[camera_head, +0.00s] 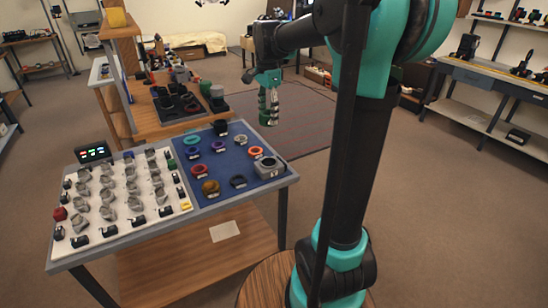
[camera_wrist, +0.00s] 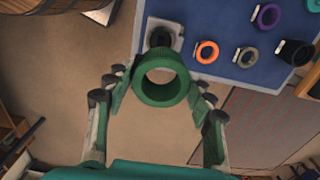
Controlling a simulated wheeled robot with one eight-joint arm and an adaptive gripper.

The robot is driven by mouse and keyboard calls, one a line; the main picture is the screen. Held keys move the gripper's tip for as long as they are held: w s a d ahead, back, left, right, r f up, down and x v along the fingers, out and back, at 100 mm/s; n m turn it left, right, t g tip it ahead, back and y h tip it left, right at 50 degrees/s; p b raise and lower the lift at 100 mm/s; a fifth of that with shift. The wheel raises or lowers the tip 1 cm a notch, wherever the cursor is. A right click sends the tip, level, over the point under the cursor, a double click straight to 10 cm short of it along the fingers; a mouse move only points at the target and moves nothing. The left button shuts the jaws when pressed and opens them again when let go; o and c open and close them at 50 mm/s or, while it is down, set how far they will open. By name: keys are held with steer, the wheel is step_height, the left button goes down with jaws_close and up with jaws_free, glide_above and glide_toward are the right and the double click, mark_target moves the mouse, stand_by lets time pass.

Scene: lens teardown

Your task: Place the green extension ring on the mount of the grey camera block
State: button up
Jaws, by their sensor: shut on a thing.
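The green extension ring (camera_wrist: 160,97) is held between the fingers of my gripper (camera_wrist: 161,86), with its open hole facing the wrist camera. In the head view my gripper (camera_head: 268,106) hangs in the air beyond the table's right side, above table height. The grey camera block (camera_head: 268,168) sits at the right front corner of the blue mat. In the wrist view the block (camera_wrist: 177,42) lies just past the ring, with its dark round mount (camera_wrist: 160,37) showing. The ring's upper edge is close to the block in that picture; I see clear height between them in the head view.
The blue mat (camera_head: 217,171) holds several coloured rings, including an orange ring (camera_head: 256,152) near the block. A white board (camera_head: 105,222) with many small parts fills the table's left. A wooden shelf with black trays (camera_head: 175,105) stands behind. Floor is open to the right.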

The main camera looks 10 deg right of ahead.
mark_target(269, 125)
step_height(269, 125, down, 16)
steer(key=shift+f, duration=0.2)
stand_by(0.4)
steer(key=o, duration=1.2)
steer(key=shift+f, duration=0.1)
steer(key=shift+o, duration=0.2)
step_height(269, 125, up, 12)
steer(key=s+d+f+n+t, duration=0.2)
steer(key=s+f+n, duration=0.5)
steer(key=s, duration=0.4)
steer(key=s+d+f+n+t, duration=0.2)
steer(key=s+f+n, duration=0.5)
steer(key=s+f, duration=0.2)
steer(key=shift+s, duration=0.95)
steer(key=shift+f, duration=0.1)
